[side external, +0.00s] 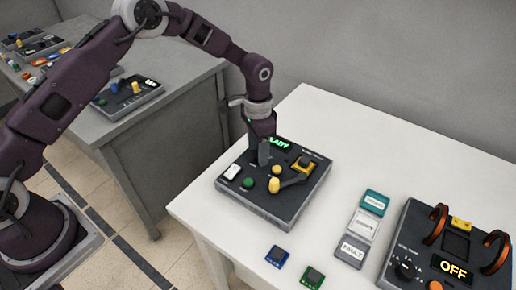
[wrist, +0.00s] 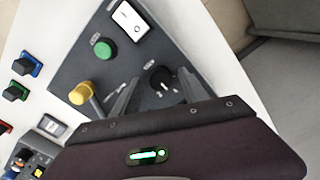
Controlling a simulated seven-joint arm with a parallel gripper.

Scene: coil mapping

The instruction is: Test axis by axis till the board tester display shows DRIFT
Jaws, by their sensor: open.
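A dark panel box (side external: 262,212) on the white table has a lit green display (side external: 280,143) whose visible letters end in "ADY"; my gripper hides the start. On it are a white rocker switch (side external: 231,172), a green button (side external: 248,183), a yellow-knobbed lever (side external: 275,186) and a yellow block with a black top (side external: 304,163). My gripper (wrist: 155,92) points down over this box, open, its fingers on either side of a black dial (wrist: 161,80). Whether they touch it I cannot tell. A second box at right has orange rings (side external: 436,224) and a display (side external: 454,269) reading "OFF".
Between the boxes lie a teal tile (side external: 374,202), a white tile (side external: 362,224) and a tile marked "FAULT" (side external: 350,250). A blue block (side external: 278,257) and a green block (side external: 312,277) lie near the front edge. The table's back is clear. A grey table (side external: 170,115) holds other panels.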

